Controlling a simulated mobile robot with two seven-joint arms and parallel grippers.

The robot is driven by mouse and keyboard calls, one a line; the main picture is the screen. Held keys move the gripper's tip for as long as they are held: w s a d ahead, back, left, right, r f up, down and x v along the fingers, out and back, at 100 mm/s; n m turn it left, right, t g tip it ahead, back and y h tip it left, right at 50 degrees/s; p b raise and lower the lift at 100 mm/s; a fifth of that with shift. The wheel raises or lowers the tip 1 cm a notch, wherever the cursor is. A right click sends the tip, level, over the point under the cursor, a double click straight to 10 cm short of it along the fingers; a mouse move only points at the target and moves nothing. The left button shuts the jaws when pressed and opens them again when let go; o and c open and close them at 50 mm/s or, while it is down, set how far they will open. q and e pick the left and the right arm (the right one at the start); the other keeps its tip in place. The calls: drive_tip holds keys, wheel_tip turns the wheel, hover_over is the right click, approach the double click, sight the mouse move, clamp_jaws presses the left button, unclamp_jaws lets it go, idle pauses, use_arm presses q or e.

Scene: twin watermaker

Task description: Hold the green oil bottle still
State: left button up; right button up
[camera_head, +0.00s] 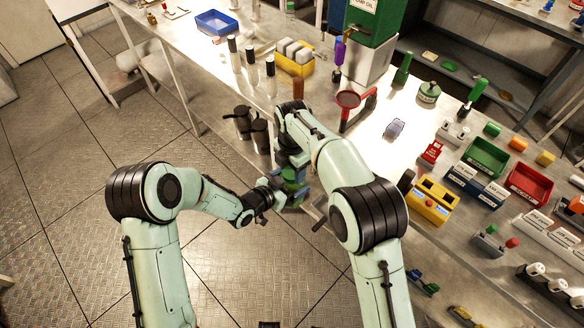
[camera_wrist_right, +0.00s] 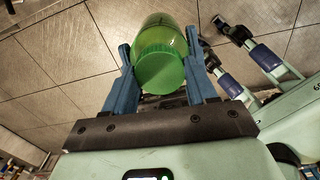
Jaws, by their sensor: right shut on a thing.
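The green oil bottle (camera_wrist_right: 160,55) is between the two blue fingers of my right gripper (camera_wrist_right: 163,80), its green cap facing the right wrist camera. My right gripper (camera_head: 291,180) is shut on it. In the head view the bottle (camera_head: 291,175) shows as a small green patch, partly hidden by the fingers. It is held in the air over the floor, in front of the bench. My left gripper (camera_head: 268,193) is close beside the bottle on its left. Its fingers are too small and overlapped to tell open from shut, or whether they touch the bottle.
The metal bench (camera_head: 375,170) runs behind my arms. On it are a red funnel-like stand (camera_head: 348,100), a yellow box (camera_head: 430,200), a green tray (camera_head: 486,157), a red tray (camera_head: 530,184) and a blue tray (camera_head: 215,22). Dark canisters (camera_head: 243,120) stand by the bench. Floor at left is clear.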

drive_tip(key=m, duration=0.5)
drive_tip(key=shift+m, duration=0.3)
drive_tip(key=o, duration=1.2)
drive_tip(key=shift+c, duration=0.2)
drive_tip(key=shift+r, duration=2.3)
drive_tip(key=shift+c, duration=0.3)
